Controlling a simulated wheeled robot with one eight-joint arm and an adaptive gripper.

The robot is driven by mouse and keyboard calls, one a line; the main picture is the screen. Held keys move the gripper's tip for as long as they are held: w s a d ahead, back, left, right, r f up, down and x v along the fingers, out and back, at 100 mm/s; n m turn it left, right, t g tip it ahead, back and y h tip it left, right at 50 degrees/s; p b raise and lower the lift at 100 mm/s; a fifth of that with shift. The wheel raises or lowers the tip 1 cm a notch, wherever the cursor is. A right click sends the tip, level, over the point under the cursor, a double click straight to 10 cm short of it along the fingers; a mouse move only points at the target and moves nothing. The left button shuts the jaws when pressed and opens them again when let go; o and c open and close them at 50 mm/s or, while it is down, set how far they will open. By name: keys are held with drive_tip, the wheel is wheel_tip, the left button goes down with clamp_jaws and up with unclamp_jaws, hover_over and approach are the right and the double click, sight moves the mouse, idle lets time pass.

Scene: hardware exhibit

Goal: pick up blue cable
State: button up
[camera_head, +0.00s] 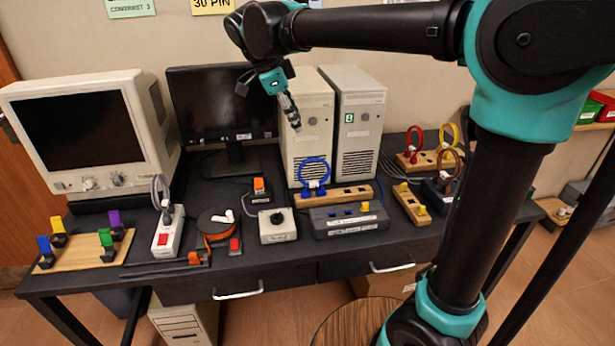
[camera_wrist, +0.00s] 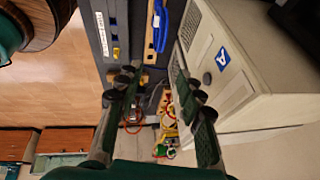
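The blue cable (camera_head: 315,168) is a looped cord with blue plugs. It stands upright on a wooden socket block (camera_head: 349,193) on the dark table, in front of the beige computer towers. In the wrist view the blue cable (camera_wrist: 164,22) is at the top, beside a tower. My gripper (camera_head: 292,118) hangs in front of the left tower, above and slightly left of the cable, clear of it. In the wrist view my gripper (camera_wrist: 158,82) has its two fingers spread wide with nothing between them.
A black switch box (camera_head: 345,222) and a white box with a knob (camera_head: 277,226) stand before the block. The beige towers (camera_head: 356,120) rise close behind it. A monitor (camera_head: 220,105) stands left.

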sight(316, 160)
drive_tip(key=x, duration=1.7)
drive_tip(key=shift+w+a+f, duration=0.15)
drive_tip(key=shift+c, duration=0.6)
clamp_jaws()
